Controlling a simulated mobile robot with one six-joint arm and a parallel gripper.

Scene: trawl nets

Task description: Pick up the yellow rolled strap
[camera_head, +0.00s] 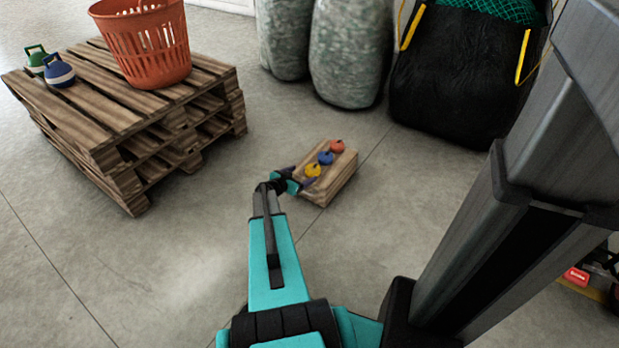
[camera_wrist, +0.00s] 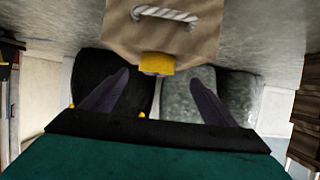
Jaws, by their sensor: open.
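The yellow rolled strap (camera_head: 313,170) sits at the near end of a low wooden crate (camera_head: 339,184), in a row with a blue roll (camera_head: 325,158) and a red roll (camera_head: 337,146). In the wrist view the yellow strap (camera_wrist: 157,63) shows ahead at the crate's edge, between the spread dark fingers. My gripper (camera_head: 302,176) is open at the crate's near left end, close to the strap. In the wrist view my gripper (camera_wrist: 160,77) holds nothing. Whether a finger touches the strap or crate I cannot tell.
Grey-green sacks (camera_head: 348,55) and a black bag (camera_head: 445,85) stand behind. Floor around the crate is clear. The crate has a rope handle (camera_wrist: 165,14).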

